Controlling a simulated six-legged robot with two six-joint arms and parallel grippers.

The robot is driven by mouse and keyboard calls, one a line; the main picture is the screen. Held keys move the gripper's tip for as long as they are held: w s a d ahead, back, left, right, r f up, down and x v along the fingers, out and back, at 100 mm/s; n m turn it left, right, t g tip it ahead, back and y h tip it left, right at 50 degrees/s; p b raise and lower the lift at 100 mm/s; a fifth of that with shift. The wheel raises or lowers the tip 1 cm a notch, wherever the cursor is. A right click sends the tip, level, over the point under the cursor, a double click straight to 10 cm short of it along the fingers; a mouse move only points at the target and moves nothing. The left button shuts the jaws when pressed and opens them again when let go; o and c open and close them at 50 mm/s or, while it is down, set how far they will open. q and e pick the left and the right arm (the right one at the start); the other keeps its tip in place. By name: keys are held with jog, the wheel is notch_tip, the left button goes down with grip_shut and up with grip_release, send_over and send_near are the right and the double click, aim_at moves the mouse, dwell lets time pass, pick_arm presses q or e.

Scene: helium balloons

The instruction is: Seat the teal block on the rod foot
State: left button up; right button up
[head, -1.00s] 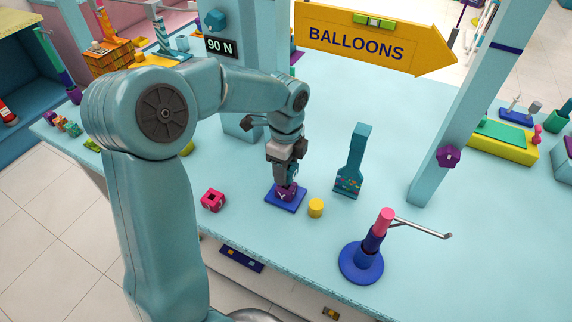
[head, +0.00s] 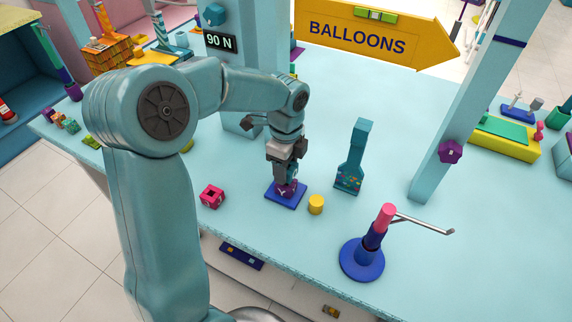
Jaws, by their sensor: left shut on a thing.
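My left gripper (head: 288,178) points down at the dark blue square plate (head: 280,198) near the table's front edge. It is shut on a small piece that looks like the teal block, mostly hidden by the fingers. Directly below the fingertips, a purple part with a white mark (head: 286,192) stands on the plate, and this looks like the rod foot. I cannot tell whether the held piece touches it or is fully down on it. My right gripper is not in view.
A yellow cylinder (head: 316,204) stands close right of the plate, and a pink cube (head: 212,196) stands left. A tall teal paddle-shaped piece (head: 351,160) is behind right. A round blue stand (head: 362,262) with a metal arm is at front right.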

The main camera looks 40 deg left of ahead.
pick_arm(q)
jog(key=shift+r+p, duration=3.75)
jog(key=shift+r, duration=0.95)
jog(key=shift+w, duration=0.1)
jog(key=shift+f+b, duration=3.55)
jog(key=shift+f, duration=1.35)
jog(key=shift+r, duration=0.15)
